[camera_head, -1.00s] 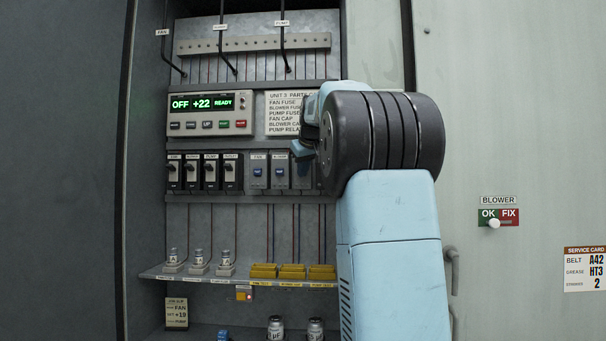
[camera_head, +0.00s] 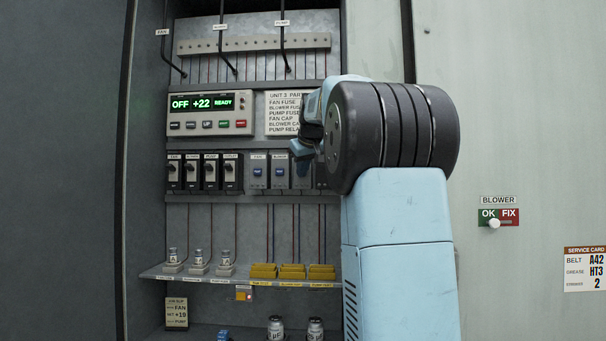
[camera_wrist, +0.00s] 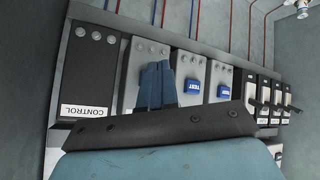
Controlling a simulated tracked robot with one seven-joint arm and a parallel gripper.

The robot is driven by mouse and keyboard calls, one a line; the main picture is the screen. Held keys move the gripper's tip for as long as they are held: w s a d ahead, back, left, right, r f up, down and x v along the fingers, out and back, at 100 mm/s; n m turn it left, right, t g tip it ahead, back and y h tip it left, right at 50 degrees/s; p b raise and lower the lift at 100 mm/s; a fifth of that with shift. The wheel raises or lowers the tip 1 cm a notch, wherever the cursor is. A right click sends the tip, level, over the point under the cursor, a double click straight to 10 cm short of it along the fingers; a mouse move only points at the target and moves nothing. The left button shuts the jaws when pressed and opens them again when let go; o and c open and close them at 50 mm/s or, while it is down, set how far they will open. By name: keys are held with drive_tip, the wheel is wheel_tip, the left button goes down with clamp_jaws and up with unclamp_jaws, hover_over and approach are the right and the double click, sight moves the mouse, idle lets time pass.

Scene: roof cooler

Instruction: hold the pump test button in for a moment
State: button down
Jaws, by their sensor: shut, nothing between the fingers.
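A row of grey test modules sits in the cabinet's middle row. The fan module's blue TEST button (camera_head: 258,171) and the blower module's blue button (camera_head: 279,172) show clearly; in the wrist view they are the outer button (camera_wrist: 223,92) and the nearer one (camera_wrist: 192,87). The third grey module (camera_head: 302,181), also in the wrist view (camera_wrist: 148,50), is partly covered by my gripper (camera_head: 303,151); its label and button are hidden. My gripper's blue fingers (camera_wrist: 157,84) are shut and empty in front of this third module. I cannot tell whether they touch it.
Black switches (camera_head: 205,172) stand left of the modules, a black CONTROL module (camera_wrist: 90,70) beside the third one. Above are a display panel (camera_head: 210,113) reading OFF, +22, READY and a parts card (camera_head: 284,113). A shelf (camera_head: 215,277) with fuses and yellow holders (camera_head: 292,271) is below.

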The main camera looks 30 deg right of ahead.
drive_tip(key=s+a, duration=0.1)
drive_tip(key=s, duration=0.1)
drive_tip(key=s+a, duration=0.1)
drive_tip(key=s, duration=0.1)
drive_tip(key=shift+a, duration=0.4)
drive_tip(key=shift+s+f, duration=0.1)
idle(0.4)
drive_tip(key=s+a+f+g+y, duration=0.1)
drive_tip(key=s+a+f, duration=0.5)
drive_tip(key=s+f, duration=0.4)
drive_tip(key=s+a+f+g, duration=0.1)
drive_tip(key=s+a+f, duration=0.6)
drive_tip(key=s+f, duration=0.4)
drive_tip(key=s+a+f+g+y, duration=0.1)
drive_tip(key=s+a+f, duration=0.6)
drive_tip(key=s+f, duration=0.4)
drive_tip(key=shift+m+y, duration=0.3)
drive_tip(key=shift+d, duration=0.1)
